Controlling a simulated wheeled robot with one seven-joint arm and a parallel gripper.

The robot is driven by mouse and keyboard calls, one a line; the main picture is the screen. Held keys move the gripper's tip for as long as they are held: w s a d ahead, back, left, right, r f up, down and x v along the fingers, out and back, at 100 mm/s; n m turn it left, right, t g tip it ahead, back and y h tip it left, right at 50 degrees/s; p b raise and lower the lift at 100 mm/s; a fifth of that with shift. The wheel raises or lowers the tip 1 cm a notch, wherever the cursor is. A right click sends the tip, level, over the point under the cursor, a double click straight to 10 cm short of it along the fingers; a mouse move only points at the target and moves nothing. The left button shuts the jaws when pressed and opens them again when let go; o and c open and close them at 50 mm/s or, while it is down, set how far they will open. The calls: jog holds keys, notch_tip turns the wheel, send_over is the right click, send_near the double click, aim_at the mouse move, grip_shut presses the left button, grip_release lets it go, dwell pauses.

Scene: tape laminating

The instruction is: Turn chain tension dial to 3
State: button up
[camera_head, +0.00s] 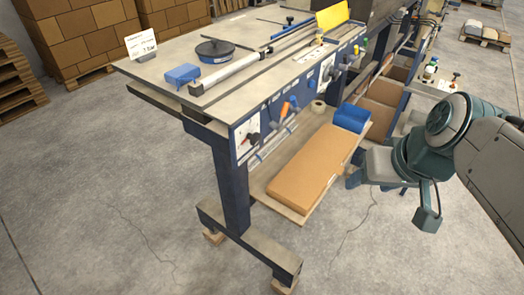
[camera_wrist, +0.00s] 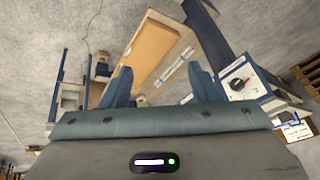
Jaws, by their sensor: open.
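A dial with a black knob on a white plate (camera_head: 251,138) is on the blue front panel, at the near left end of the machine. It also shows in the wrist view, where the dial (camera_wrist: 237,84) is at right. A second white dial plate (camera_head: 326,70) is further along the panel. The labels are too small to read, so I cannot tell which is the chain tension dial, nor its setting. My gripper (camera_head: 357,168) is right of the panel, apart from both dials. In the wrist view its two blue fingers (camera_wrist: 160,88) are spread, with nothing between them.
An orange lever (camera_head: 289,107) sticks out between the dials. Below the panel, a shelf holds a flat cardboard stack (camera_head: 302,172) and a blue bin (camera_head: 351,117). A blue machine leg (camera_head: 233,180) stands at the near end. The floor in front is clear.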

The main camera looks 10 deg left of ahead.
jog(key=w+a+f+n+y+b, duration=0.4)
jog(key=w+a+b, duration=0.2)
jog(key=b, duration=0.6)
jog(key=n+t+y+b, duration=0.1)
jog(key=n+y+b, duration=0.55)
jog(key=b, duration=0.75)
send_near(258, 140)
jog(key=shift+h, duration=0.25)
jog(key=x, duration=0.9)
jog(key=shift+a+r, duration=0.1)
jog(key=shift+r, duration=0.05)
jog(key=shift+b, duration=0.3)
jog(key=c, duration=1)
